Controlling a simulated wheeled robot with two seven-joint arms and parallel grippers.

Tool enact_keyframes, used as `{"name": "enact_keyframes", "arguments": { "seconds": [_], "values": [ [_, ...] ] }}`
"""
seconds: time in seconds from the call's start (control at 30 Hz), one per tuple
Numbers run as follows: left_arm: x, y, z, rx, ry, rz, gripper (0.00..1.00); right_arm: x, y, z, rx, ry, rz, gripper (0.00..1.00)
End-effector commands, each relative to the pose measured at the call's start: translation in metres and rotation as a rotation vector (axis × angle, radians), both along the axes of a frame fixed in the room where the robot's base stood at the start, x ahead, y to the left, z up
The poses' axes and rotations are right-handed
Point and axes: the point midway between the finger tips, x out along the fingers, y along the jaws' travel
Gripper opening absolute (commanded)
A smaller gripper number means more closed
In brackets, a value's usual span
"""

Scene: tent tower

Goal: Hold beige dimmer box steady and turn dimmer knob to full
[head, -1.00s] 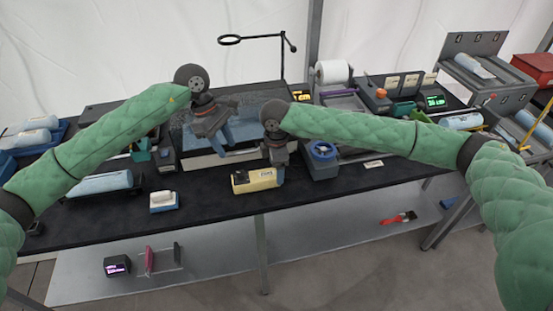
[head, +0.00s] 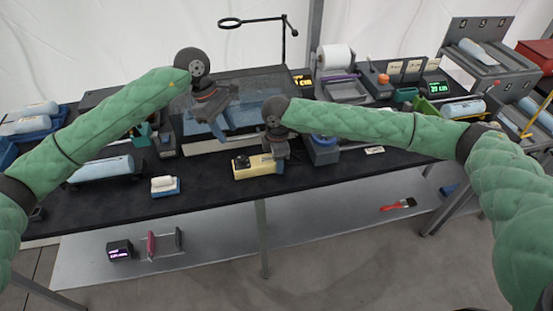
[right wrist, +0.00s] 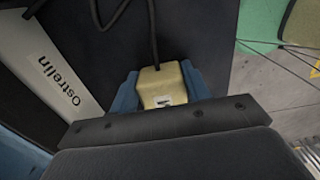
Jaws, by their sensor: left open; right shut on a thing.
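The beige dimmer box (head: 256,172) is at the front part of the black table, with its dark knob (head: 241,161) on top at its left end. I cannot tell whether the box touches the table. My right gripper (head: 276,160) is shut on the right end of the box. In the right wrist view the box (right wrist: 160,85) sits between the blue fingers, with a dark cord running away from it. My left gripper (head: 219,128) is open and empty, behind and left of the box and above the table. The knob is hidden in the right wrist view.
A white-and-blue block (head: 165,187) lies left of the box. A dark machine with a blue round top (head: 323,141) stands close on the right. A magnifier on a stand (head: 282,40) rises behind. The black table (head: 210,197) is bare between block and box.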

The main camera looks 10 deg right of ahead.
Motion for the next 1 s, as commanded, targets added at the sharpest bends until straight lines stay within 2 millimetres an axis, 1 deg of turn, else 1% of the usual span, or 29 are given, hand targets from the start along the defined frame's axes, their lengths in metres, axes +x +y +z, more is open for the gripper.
{"name": "enact_keyframes", "arguments": {
  "seconds": [0.07, 0.17, 0.27, 0.43, 0.77, 1.0],
  "values": [
    [0.001, 0.0, 0.002, 0.0, -0.004, 0.0, 0.46, 0.0, 0.0, 0.0, 0.0, 0.0, 0.0, 0.21],
    [0.004, -0.003, 0.012, -0.002, -0.018, -0.004, 0.46, 0.0, 0.0, 0.0, 0.0, 0.0, 0.0, 0.21],
    [0.006, -0.013, 0.023, -0.002, -0.035, -0.021, 0.46, 0.0, 0.0, 0.0, 0.0, 0.0, 0.0, 0.21],
    [-0.003, -0.041, 0.039, 0.037, -0.092, -0.072, 0.46, 0.0, 0.0, 0.0, 0.0, 0.0, 0.0, 0.21],
    [-0.009, -0.047, 0.039, 0.129, -0.042, 0.22, 0.46, 0.0, 0.0, 0.0, 0.0, 0.0, 0.0, 0.21],
    [-0.013, -0.05, 0.038, 0.196, 0.01, 0.523, 0.46, 0.0, 0.0, 0.0, 0.0, 0.0, 0.0, 0.21]
  ]
}}
